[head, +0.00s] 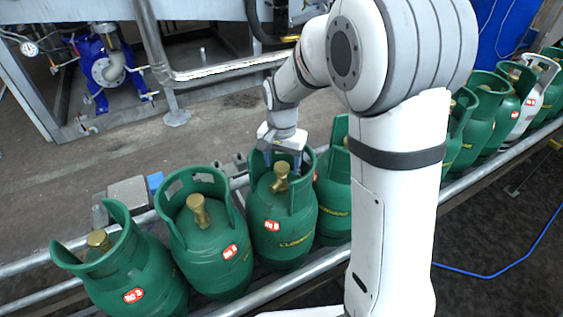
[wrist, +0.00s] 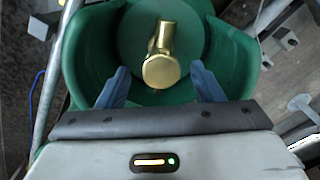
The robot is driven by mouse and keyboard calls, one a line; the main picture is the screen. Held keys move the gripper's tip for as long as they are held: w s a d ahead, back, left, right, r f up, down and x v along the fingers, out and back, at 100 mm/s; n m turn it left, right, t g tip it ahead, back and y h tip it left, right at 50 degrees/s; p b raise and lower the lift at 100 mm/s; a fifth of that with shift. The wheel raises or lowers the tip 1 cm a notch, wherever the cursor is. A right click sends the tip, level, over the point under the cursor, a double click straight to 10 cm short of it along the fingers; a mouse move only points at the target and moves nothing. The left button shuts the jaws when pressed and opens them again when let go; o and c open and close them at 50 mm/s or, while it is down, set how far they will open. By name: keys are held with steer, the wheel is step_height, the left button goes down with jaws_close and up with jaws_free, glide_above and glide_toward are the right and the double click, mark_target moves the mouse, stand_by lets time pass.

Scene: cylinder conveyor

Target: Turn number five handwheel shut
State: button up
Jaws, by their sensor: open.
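The number five handwheel is likely the brass valve on the green cylinder (head: 284,230) under my gripper; its red label is too small to read surely. The brass handwheel (head: 281,177) stands inside the cylinder's green collar. In the wrist view the brass handwheel (wrist: 161,70) lies ahead of my fingertips, roughly centred between them. My gripper (head: 283,162) is at the collar's top, above and behind the handwheel.
Other green cylinders stand close on both sides, including one at left (head: 208,245) and one at far left (head: 137,275). A white cylinder (head: 532,97) stands farther right. Conveyor rails (head: 290,280) run along the row. A blue pump (head: 103,68) is at the back left.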

mark_target(282, 167)
step_height(282, 167, up, 7)
steer(key=shift+r+p, duration=0.2)
steer(key=shift+p, duration=0.3)
